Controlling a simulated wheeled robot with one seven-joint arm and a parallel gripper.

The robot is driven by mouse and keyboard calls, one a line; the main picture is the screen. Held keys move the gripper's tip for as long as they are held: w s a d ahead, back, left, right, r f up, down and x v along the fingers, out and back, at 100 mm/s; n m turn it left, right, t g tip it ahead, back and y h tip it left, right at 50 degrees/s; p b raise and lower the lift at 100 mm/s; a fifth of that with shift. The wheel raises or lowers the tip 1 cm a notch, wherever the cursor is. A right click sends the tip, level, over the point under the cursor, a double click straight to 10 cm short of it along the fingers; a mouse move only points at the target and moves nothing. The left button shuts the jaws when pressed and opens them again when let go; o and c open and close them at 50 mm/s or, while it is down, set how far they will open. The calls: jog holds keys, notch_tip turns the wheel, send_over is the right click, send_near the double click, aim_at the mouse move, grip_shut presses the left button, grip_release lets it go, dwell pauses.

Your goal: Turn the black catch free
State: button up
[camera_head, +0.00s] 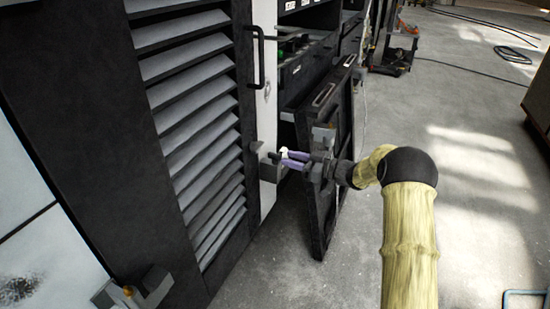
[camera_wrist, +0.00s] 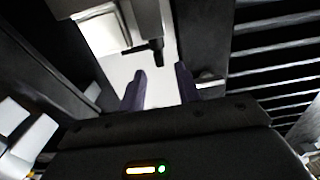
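The black catch (camera_wrist: 152,50) shows in the wrist view as a short dark lever under a grey block. In the head view the catch (camera_head: 276,158) is a small dark piece at a grey bracket (camera_head: 267,171) on the white frame strip, partly hidden by the fingers. My gripper (camera_wrist: 160,76) is open, its two purple-grey fingers apart with nothing seen between them. The catch lies just ahead of the fingertips, roughly in line with the gap. In the head view my gripper (camera_head: 287,159) reaches left to the bracket; contact cannot be told.
A louvred dark panel (camera_head: 195,120) with a black handle (camera_head: 256,58) stands left of the catch. An open dark door (camera_head: 320,220) hangs close behind my gripper. Another grey bracket (camera_head: 135,288) sits lower left. Clear concrete floor (camera_head: 480,160) lies to the right.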

aim_at(275, 154)
jog(key=b+x, duration=0.1)
jog(key=x, duration=0.5)
jog(key=shift+a, duration=0.15)
grip_shut()
